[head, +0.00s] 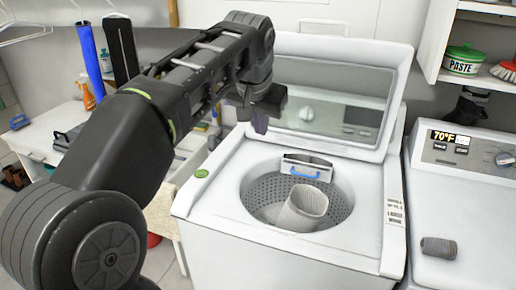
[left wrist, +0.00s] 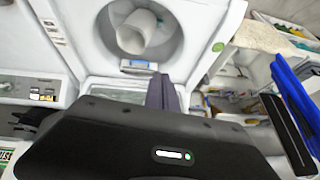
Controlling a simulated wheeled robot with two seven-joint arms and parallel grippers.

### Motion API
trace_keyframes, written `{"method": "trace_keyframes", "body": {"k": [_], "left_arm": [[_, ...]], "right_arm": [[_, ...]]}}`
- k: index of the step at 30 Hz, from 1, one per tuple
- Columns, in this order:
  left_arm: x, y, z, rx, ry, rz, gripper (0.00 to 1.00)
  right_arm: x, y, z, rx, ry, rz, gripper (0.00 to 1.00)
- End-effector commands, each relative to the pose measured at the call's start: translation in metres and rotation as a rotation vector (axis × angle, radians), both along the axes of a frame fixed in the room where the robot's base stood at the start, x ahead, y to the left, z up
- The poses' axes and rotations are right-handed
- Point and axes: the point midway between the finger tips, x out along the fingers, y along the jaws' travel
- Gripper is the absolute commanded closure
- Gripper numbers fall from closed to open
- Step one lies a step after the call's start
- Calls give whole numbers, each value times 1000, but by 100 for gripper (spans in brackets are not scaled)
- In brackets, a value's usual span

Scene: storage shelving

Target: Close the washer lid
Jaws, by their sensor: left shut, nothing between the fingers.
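The white washer (head: 285,248) stands with its lid (head: 343,47) raised upright at the back, its large window facing me. The drum is uncovered and holds a ribbed grey-beige cylinder (head: 303,208). My left gripper (head: 260,124) is shut and empty, in front of the lid's left side and above the back left of the drum opening. No contact with the lid is visible. In the left wrist view, the closed fingers (left wrist: 162,92) point toward the washer, and the drum with the pale cylinder (left wrist: 137,31) shows beyond them. My right gripper is out of view.
A second white machine (head: 465,205) stands close on the right, with a small grey roll (head: 438,248) on top. A wall shelf (head: 483,77) above it holds a green paste tin (head: 463,60). A cluttered white table (head: 52,135) is on the left.

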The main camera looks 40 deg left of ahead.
Motion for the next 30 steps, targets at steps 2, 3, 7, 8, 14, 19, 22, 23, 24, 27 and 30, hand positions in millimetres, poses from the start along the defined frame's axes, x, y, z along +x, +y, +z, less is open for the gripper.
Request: {"method": "trace_keyframes", "body": {"k": [2,3,7,8,14,19,22,23,24,27,30], "left_arm": [[6,5,-15,-1,4,3,100],[10,6,-22,-2,4,2,100],[6,8,-43,0,3,4,100],[4,8,-46,2,1,5,100],[0,7,-61,0,-1,2,100],[0,7,-64,-1,-2,1,100],[0,7,-64,-1,-2,1,100],[0,7,-63,-1,-2,1,100],[0,7,-63,-1,-1,0,100],[0,7,-63,-1,-1,0,100],[0,7,-63,-1,-1,0,100]], "right_arm": [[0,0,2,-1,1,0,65],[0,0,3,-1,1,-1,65],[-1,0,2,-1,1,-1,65],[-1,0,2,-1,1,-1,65],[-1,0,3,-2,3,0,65],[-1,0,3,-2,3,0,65],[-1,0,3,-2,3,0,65],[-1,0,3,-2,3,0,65],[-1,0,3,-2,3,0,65],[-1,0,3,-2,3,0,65],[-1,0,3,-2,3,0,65]]}}
